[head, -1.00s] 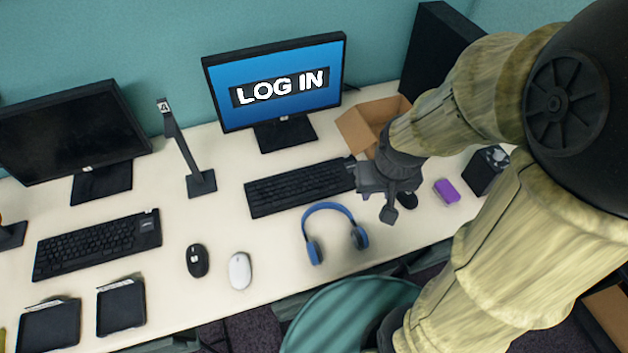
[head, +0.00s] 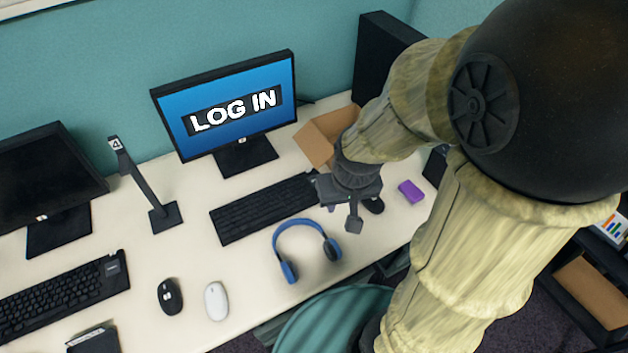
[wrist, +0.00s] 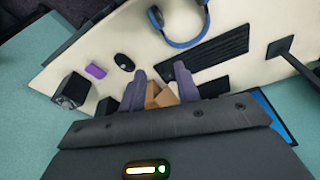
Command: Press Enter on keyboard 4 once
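A black keyboard (head: 265,207) lies on the white table in front of the monitor (head: 230,112) reading "LOG IN". A stand with a "4" sign (head: 115,143) is left of that monitor. A second black keyboard (head: 62,295) lies farther left; its left end is cut off. My gripper (head: 353,222) is above the table by the right end of the middle keyboard, partly covering that end. In the wrist view, the gripper's fingers (wrist: 160,84) are apart with nothing held. The middle keyboard (wrist: 206,54) lies to their right there. The Enter key cannot be made out.
Blue headphones (head: 300,232) lie in front of the keyboard. A cardboard box (head: 318,140) is behind my gripper, a purple block (head: 411,191) and black mouse (head: 373,205) to its right. A black mouse (head: 170,296) and white mouse (head: 216,300) lie front left.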

